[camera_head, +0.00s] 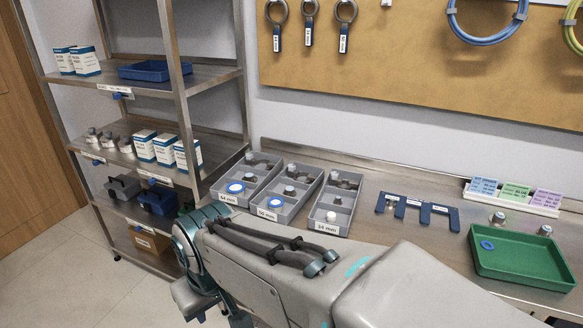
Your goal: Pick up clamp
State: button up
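No part is plainly marked as a clamp. Small dark grey metal parts that may be clamps lie in the rear compartments of three grey bins: the left bin (228,197), the middle bin (287,213) and the right bin (315,219). Their shapes are too small to tell. The left and middle bins hold blue-and-white rings (236,188) in front; the right bin has a small white round part (331,216). Ring-shaped tools with dark handles (308,32) hang on the board. My arm crosses the foreground in front of the bench; my gripper is not visible.
A green tray (520,262) with a blue ring stands at the bench's right. A blue slotted holder (417,211) and a colored card rack (512,197) are nearby. Small metal parts (497,217) stand beside the tray. A metal shelf (190,90) with boxes stands left.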

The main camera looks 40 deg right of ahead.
aim_at(351, 183)
jog(key=z, duration=0.5)
jog(key=i, duration=0.85)
jog(key=z, duration=1.3)
jog(key=i, duration=0.35)
jog(key=z, duration=0.35)
